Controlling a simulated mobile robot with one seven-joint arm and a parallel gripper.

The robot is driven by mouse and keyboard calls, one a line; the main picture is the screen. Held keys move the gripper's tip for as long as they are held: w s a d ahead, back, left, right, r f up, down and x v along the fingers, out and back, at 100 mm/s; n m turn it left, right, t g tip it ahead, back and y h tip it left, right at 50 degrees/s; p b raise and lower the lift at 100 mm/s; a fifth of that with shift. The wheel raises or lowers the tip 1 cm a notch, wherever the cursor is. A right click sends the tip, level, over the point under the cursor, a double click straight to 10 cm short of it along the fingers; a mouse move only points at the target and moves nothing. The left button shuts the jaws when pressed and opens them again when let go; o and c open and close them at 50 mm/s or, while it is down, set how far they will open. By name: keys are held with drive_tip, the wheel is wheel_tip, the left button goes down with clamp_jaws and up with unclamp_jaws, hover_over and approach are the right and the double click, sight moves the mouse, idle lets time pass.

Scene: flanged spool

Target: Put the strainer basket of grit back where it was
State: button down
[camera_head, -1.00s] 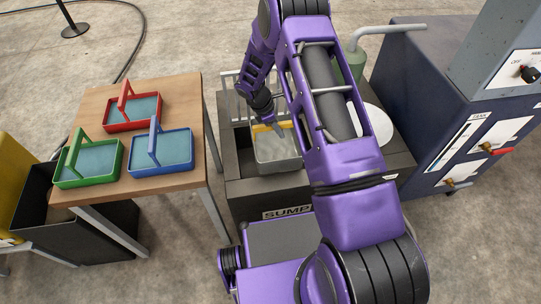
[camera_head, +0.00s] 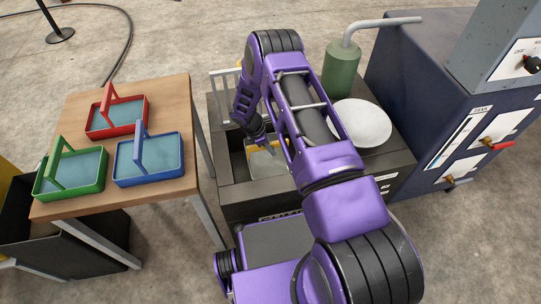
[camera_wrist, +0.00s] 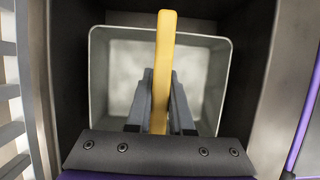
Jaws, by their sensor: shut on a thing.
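The strainer basket (camera_head: 262,165) is a pale grey rectangular tub with a yellow handle. It sits inside the square opening of the dark sump (camera_head: 230,199), partly behind my arm. My gripper (camera_wrist: 160,100) is shut on the yellow handle (camera_wrist: 166,50), with one finger on each side. In the wrist view, the basket's rim (camera_wrist: 210,40) lies within the dark walls of the opening, with gaps at its sides. Its inside looks pale and mottled. Whether its underside touches anything is hidden.
A wooden table (camera_head: 180,105) at left holds red (camera_head: 118,115), green (camera_head: 72,170) and blue (camera_head: 150,155) baskets. On the sump stand a green pump (camera_head: 341,70) and a white round dish (camera_head: 361,124). A dark blue cabinet (camera_head: 420,85) stands at right.

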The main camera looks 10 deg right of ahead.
sight(270, 164)
wheel_tip(270, 164, down, 3)
drive_tip(key=shift+f, duration=0.2)
drive_tip(key=c, duration=0.8)
unclamp_jaws()
drive_tip(key=p+v, duration=0.1)
drive_tip(key=v, duration=1.1)
